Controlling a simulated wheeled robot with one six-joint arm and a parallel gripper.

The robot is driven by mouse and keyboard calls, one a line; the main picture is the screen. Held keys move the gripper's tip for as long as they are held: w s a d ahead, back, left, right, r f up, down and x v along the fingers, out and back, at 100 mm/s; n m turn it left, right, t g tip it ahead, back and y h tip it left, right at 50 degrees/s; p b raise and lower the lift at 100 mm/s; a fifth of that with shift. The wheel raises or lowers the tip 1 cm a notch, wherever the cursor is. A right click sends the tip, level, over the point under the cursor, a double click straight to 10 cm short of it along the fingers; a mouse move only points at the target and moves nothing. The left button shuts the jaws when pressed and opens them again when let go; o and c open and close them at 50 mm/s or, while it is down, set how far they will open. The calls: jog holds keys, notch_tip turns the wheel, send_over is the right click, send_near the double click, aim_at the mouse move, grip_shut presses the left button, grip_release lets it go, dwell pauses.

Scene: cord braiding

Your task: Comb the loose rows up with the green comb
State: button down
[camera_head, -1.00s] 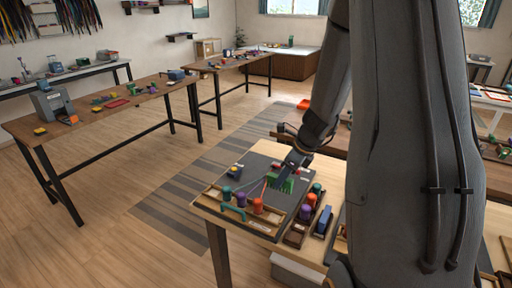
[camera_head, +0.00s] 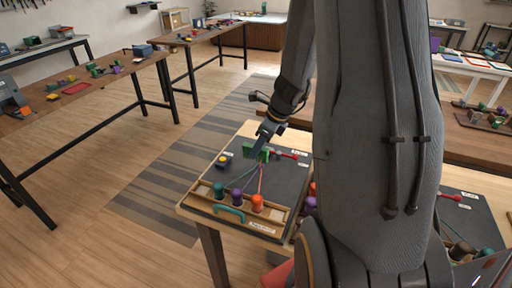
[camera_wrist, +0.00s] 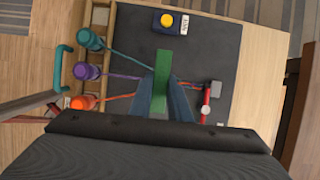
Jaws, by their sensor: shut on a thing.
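In the head view my gripper (camera_head: 264,134) is over the dark board (camera_head: 183,185), shut on the green comb (camera_head: 250,152). In the wrist view my gripper's two fingers (camera_wrist: 164,98) flank the green comb (camera_wrist: 164,60), which stands out beyond them. Teal, purple and orange cords run from the teal spool (camera_head: 218,189), the purple spool (camera_head: 238,197) and the orange spool (camera_head: 257,203) towards the comb. The spools also show at the left of the wrist view. The braided rows are hidden behind the comb and fingers. I cannot tell whether the comb touches them.
A red-handled grey piece (camera_wrist: 206,108) lies right of the comb. A teal handle (camera_head: 229,211) is on the tray's front. My arm covers the bench's right side.

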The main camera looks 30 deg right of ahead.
aim_at(259, 160)
jog(key=shift+f+b, duration=3.1)
jog(key=shift+f, duration=0.3)
jog(key=shift+w+d+p, duration=0.7)
jog(key=shift+w+d, duration=0.2)
jog(key=shift+d, duration=0.25)
jog(key=shift+r, duration=0.15)
notch_tip(259, 160, up, 9)
jog(key=p, duration=0.9)
jog(key=shift+s+a, duration=0.25)
jog(key=shift+a, duration=0.1)
